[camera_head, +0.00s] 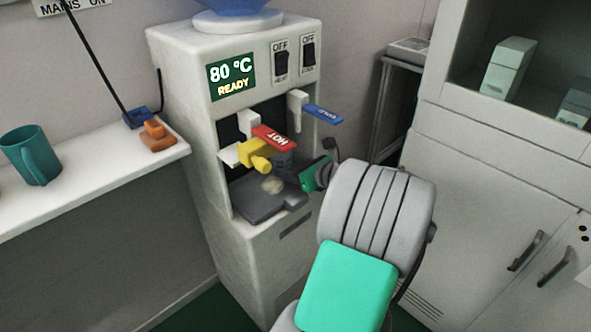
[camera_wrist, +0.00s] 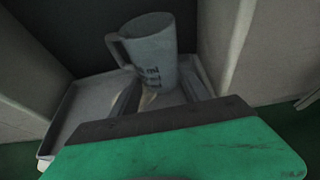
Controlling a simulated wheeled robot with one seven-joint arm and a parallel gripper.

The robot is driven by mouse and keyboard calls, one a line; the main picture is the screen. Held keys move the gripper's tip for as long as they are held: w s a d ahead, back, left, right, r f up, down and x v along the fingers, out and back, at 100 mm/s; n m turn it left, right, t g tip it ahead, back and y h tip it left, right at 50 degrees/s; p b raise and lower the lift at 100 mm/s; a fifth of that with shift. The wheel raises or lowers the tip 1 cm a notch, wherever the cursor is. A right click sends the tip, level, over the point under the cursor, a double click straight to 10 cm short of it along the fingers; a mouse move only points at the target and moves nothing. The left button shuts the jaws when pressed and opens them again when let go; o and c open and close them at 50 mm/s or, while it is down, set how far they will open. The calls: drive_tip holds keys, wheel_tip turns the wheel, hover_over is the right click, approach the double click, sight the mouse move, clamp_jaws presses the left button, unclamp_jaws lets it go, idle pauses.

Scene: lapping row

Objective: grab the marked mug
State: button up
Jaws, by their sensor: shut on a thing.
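The marked mug (camera_wrist: 152,50) is grey with dark lettering on its side and a handle on the left in the wrist view. It is upright in the dispenser's bay, over the drip tray (camera_wrist: 72,118). My gripper (camera_head: 306,177) reaches into the bay from the right and is shut on the mug.
The water dispenser (camera_head: 265,225) reads 80 °C READY. Its red HOT lever (camera_head: 272,137) and blue COLD lever (camera_head: 323,113) jut out near my gripper. A teal mug (camera_head: 38,160) stands on the left counter (camera_head: 95,178). A cabinet (camera_head: 475,190) stands at right.

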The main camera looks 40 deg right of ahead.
sight(288, 156)
drive_tip(key=shift+r, duration=0.1)
drive_tip(key=shift+r+p, duration=1.4)
drive_tip(key=shift+r, duration=0.5)
drive_tip(key=s+p, duration=0.4)
drive_tip(key=s, duration=1.4)
drive_tip(key=shift+d+f+p, duration=0.25)
drive_tip(key=shift+d+p, duration=0.1)
drive_tip(key=shift+d, duration=0.05)
